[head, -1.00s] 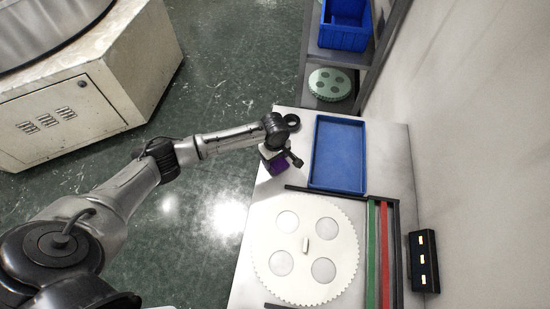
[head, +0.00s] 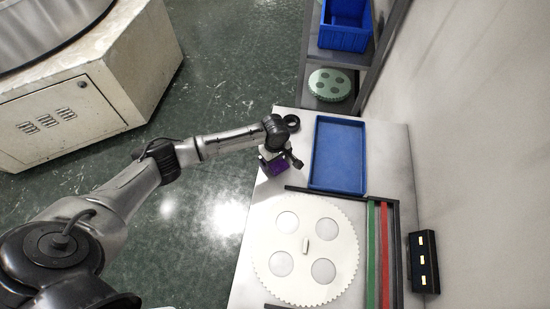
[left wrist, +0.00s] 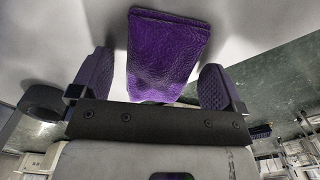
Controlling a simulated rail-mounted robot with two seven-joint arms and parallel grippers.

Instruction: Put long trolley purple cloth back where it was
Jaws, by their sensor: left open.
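The purple cloth (head: 279,167) lies on the pale table top near its left edge, partly hidden by my left gripper (head: 284,161). In the left wrist view the cloth (left wrist: 166,52) is a folded, textured purple block. It sits between the two fingers of my left gripper (left wrist: 157,82), with a gap showing on each side. The left gripper is open around or just over the cloth; its exact height is hard to tell. My right gripper is in neither view.
A blue tray (head: 339,153) lies right of the cloth, and a black ring (head: 291,122) behind it. A large white toothed disc (head: 306,224) lies in front, beside green and red strips (head: 377,250). A shelf with a blue bin (head: 345,26) stands behind.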

